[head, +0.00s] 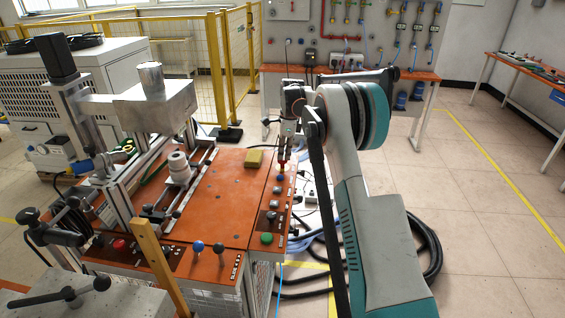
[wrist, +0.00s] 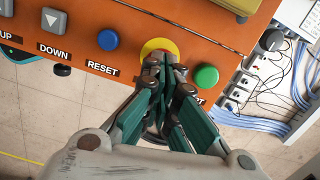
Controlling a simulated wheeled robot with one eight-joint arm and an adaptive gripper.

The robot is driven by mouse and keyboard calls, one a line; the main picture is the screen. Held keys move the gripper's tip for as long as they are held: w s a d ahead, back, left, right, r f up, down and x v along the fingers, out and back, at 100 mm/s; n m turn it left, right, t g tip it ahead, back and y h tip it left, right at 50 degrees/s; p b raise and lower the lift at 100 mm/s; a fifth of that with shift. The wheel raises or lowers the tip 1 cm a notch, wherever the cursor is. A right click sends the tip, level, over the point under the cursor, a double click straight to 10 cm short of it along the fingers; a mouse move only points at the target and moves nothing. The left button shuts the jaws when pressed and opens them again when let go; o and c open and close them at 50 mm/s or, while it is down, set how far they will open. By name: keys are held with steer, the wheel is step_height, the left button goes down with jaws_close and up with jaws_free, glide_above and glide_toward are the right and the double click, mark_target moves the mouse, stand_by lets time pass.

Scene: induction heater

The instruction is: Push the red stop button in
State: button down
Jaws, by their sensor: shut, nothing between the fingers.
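In the wrist view a yellow ring (wrist: 150,47) sits on the orange panel, between a blue button and a green button. The middle of the ring, where the stop button sits, is mostly hidden behind my fingers. My gripper (wrist: 164,66) is shut and empty, with its fingertips over the ring's lower part. I cannot tell whether the fingertips touch the button or how far in it is. In the head view my gripper (head: 284,150) is small, at the far right edge of the orange table, with red showing just below it.
The blue RESET button (wrist: 108,40) is left of the ring and the green button (wrist: 205,77) is right. The grey DOWN button (wrist: 53,20) is farther left. A yellow block (head: 254,159) lies on the orange table (head: 225,200). Cables hang beyond the panel's right side.

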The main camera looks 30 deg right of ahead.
steer(key=shift+f, duration=0.35)
steer(key=shift+r, duration=0.1)
steer(key=d, duration=0.1)
steer(key=s+d+r, duration=0.1)
steer(key=shift+s+d+p, duration=0.2)
steer(key=shift+d+p, duration=0.15)
steer(key=shift+d, duration=0.05)
step_height(320, 180, up, 12)
steer(key=shift+s+d, duration=0.2)
steer(key=shift+d, duration=0.25)
steer(key=shift+f, duration=0.1)
